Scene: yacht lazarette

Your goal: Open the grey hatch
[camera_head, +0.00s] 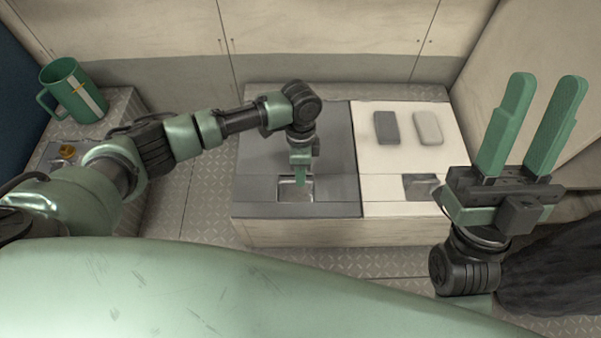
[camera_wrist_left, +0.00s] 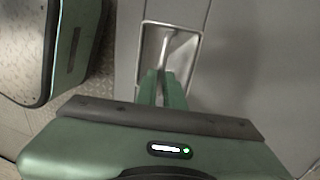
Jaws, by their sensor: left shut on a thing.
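The grey hatch (camera_head: 335,170) lies flat and closed on the left half of a low locker top. A square recess (camera_head: 312,195) near its front edge holds a metal bar handle, which shows in the left wrist view (camera_wrist_left: 173,42). My left gripper (camera_head: 300,181) reaches down into the recess. In the left wrist view its green fingers (camera_wrist_left: 162,85) are shut on the near end of the bar handle, and partly hide it. My right gripper (camera_head: 530,125) is raised at the right, fingers pointing up, open and empty, away from the hatch.
A cream hatch (camera_head: 380,193) beside the grey one carries a dark block (camera_head: 386,127) and a pale block (camera_head: 428,128), and has its own recess (camera_head: 420,186). A green mug (camera_head: 72,90) stands at the far left. Panelled walls (camera_head: 320,25) close off the back.

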